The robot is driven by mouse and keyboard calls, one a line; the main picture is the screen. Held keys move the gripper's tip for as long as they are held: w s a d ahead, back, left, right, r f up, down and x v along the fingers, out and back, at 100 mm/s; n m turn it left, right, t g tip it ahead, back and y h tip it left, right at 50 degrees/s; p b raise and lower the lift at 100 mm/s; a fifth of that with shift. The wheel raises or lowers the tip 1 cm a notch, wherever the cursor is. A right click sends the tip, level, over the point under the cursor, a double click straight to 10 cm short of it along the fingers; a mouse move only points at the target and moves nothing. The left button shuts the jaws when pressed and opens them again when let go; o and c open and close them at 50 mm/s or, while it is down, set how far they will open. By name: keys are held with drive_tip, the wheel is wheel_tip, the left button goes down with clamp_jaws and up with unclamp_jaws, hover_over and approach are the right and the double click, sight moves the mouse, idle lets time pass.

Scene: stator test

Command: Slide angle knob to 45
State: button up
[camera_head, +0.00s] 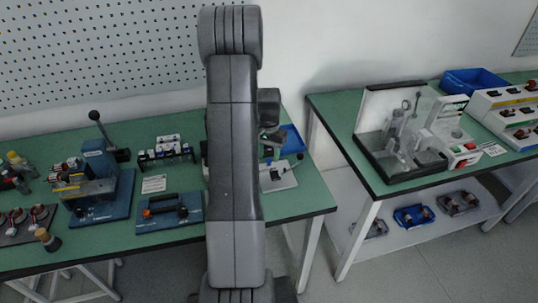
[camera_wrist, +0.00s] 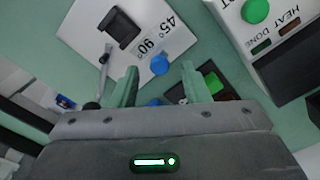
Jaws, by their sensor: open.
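A white plate (camera_wrist: 182,20) marked 45° and 90° lies on the green table in the wrist view. A blue round knob (camera_wrist: 160,65) sits at its edge by the marks, and a black block (camera_wrist: 122,28) stands on it. A thin grey lever (camera_wrist: 103,68) is beside the plate. I cannot tell for sure which part is the angle knob. My gripper (camera_wrist: 163,88) is open, its two green fingers apart, below the marks in the picture. A second blue round piece (camera_wrist: 155,101) shows between the fingers. In the head view a white plate (camera_head: 280,182) is partly hidden by my arm.
A white box (camera_wrist: 285,30) labelled HEAT DONE with a green button stands to the right in the wrist view. A dark panel with a green button (camera_wrist: 213,82) is by the right finger. A blue device (camera_head: 100,180) stands left on the green table (camera_head: 185,233) in the head view.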

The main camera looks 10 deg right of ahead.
drive_tip(key=shift+s+f, duration=0.1)
drive_tip(key=shift+f, duration=0.55)
clamp_jaws()
drive_tip(key=shift+a+b, duration=0.5)
drive_tip(key=shift+a, duration=0.95)
unclamp_jaws()
drive_tip(key=shift+a, duration=0.1)
wheel_tip(320, 180, up, 14)
drive_tip(key=b, duration=0.1)
drive_tip(key=shift+f, duration=0.2)
